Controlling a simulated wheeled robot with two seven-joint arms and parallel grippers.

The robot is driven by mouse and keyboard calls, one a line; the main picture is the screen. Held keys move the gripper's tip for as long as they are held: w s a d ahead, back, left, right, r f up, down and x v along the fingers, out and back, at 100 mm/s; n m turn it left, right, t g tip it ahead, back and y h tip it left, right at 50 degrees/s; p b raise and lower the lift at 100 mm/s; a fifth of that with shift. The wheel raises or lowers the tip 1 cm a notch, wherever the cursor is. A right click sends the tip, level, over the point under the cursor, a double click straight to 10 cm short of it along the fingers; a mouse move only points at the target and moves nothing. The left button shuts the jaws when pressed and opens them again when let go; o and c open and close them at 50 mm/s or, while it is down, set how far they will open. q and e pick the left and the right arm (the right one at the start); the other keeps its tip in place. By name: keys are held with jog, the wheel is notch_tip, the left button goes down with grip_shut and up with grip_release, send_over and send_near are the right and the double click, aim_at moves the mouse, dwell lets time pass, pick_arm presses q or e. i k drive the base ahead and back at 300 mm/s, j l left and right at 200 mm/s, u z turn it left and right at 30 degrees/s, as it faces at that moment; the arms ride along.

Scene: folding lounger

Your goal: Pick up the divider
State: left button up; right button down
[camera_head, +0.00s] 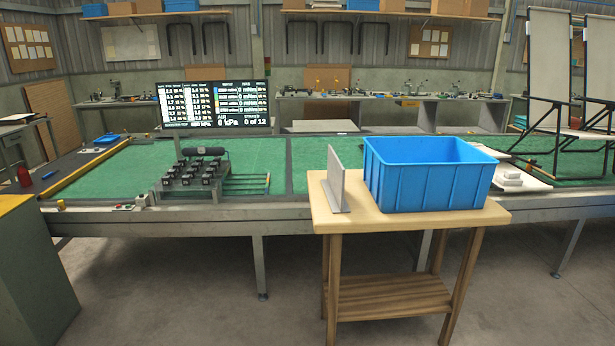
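The divider (337,180) looks to be the thin grey upright panel with a small foot. It stands on the left part of a small wooden table (440,219), seen nearly edge-on. A blue crate (428,185) stands just right of it on the same table, with a narrow gap between them. The crate's inside floor is hidden by its front wall. Neither of my grippers shows in the head view.
Behind the table runs a long green-topped bench (305,165) with a metal frame. A screen (214,104) and a valve block (195,180) stand on its left part. Folding lounger frames (550,60) stand at right. The floor (180,300) in front is clear.

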aim_at(333, 186)
jog(key=i+l+z, duration=0.15)
jog(key=i+z, duration=0.35)
jog(key=i, duration=0.25)
jog(key=i+j+z, duration=0.2)
jog(key=i+z, duration=0.25)
jog(key=i, duration=0.3)
